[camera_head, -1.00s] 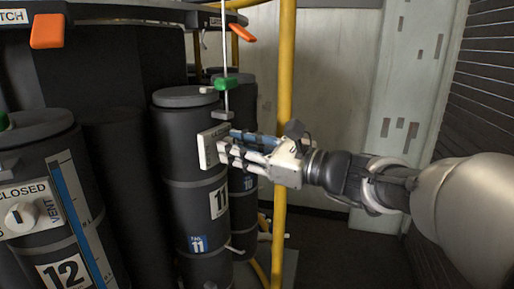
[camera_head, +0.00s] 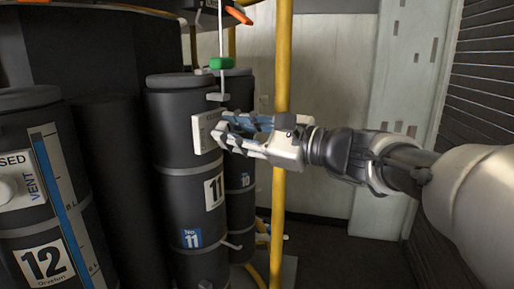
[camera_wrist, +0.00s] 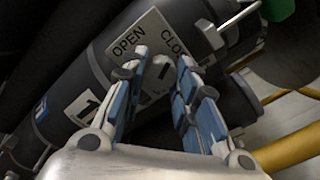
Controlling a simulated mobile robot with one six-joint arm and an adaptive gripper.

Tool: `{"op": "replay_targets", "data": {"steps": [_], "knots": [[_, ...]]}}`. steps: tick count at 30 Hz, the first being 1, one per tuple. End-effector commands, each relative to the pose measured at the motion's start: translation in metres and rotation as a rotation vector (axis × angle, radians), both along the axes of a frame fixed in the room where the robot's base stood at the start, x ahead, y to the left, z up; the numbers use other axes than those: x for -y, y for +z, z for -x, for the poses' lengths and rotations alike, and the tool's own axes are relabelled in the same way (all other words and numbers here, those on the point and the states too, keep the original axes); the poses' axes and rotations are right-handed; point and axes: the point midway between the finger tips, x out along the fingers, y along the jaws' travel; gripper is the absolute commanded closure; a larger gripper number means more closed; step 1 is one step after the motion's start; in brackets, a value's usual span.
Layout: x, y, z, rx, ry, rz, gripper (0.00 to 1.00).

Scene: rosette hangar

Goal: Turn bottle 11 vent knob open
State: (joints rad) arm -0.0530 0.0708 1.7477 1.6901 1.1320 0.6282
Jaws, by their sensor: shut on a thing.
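Bottle 11 (camera_head: 178,185) is a dark upright cylinder with a white "11" label and a blue "No 11" tag. In the wrist view the plate (camera_wrist: 131,34) reads "OPEN" at left and "CLO…" at right, the rest hidden by a finger. The pale vent knob (camera_wrist: 161,78) with a dark mark sits between my fingertips. My gripper (camera_head: 222,133) reaches in from the right with its blue-padded fingers at the plate, shut on the knob. The knob's exact setting is hard to read.
Bottle 12 (camera_head: 22,238), with its own vent plate, stands at left. Bottle 10 (camera_head: 240,165) is behind bottle 11. A yellow pole (camera_head: 282,215) stands close beside my gripper. The wall at right is clear.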

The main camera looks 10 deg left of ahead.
Motion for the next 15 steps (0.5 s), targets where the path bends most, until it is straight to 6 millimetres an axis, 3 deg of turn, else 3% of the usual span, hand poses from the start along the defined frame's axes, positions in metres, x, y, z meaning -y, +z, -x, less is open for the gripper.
{"op": "replay_targets", "data": {"steps": [15], "knots": [[0.0002,-0.0048,-0.0005,0.456,0.000,0.193,0.96]]}}
